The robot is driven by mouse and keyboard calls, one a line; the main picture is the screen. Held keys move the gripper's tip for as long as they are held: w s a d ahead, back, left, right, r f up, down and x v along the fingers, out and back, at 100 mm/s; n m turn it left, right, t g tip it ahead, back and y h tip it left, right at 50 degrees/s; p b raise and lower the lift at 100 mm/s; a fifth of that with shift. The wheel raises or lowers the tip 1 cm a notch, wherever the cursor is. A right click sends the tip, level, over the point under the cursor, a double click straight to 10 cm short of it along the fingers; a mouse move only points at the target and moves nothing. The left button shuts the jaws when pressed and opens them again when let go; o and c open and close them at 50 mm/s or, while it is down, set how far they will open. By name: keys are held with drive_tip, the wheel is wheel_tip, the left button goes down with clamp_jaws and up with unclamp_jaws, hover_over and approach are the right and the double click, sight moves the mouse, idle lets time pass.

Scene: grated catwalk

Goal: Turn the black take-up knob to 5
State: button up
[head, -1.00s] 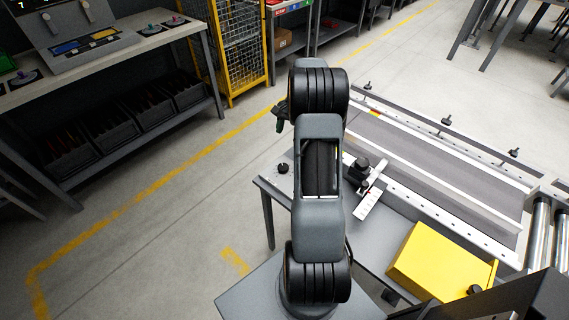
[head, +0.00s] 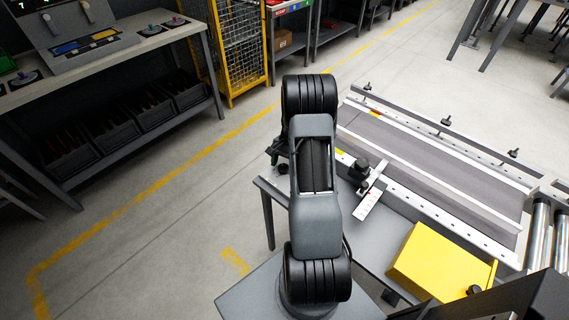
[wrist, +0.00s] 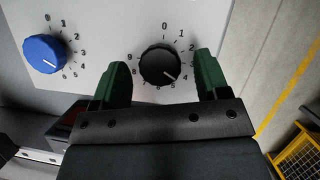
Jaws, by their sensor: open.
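In the wrist view the black take-up knob (wrist: 158,66) sits on a pale panel (wrist: 95,18) inside a ring of printed numbers. Its white pointer line aims to the lower right, around the 4 and 5; the exact mark is hard to tell. My gripper (wrist: 161,60) is open, with one green finger on the left of the knob and one on the right. Gaps seem to show between the fingers and the knob. The right finger covers part of the scale. In the head view the black knob (head: 283,168) shows small beside my arm, and the gripper is mostly hidden.
A blue knob (wrist: 45,53) with its own number scale is left of the black one. In the head view a black clamp knob with a white scale strip (head: 369,203), a conveyor (head: 430,160) and a yellow box (head: 437,262) lie to the right.

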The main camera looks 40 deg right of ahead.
drive_tip(key=shift+c, duration=0.2)
drive_tip(key=c, duration=0.9)
drive_tip(key=shift+s+m+t, duration=0.1)
drive_tip(key=shift+m+t, duration=0.4)
drive_tip(key=shift+m, duration=0.9)
drive_tip(key=shift+s+m+t, duration=0.1)
drive_tip(key=shift+m+t, duration=0.4)
drive_tip(key=shift+m, duration=0.9)
drive_tip(key=shift+y, duration=0.3)
drive_tip(key=o, duration=0.9)
drive_tip(key=shift+o, duration=0.2)
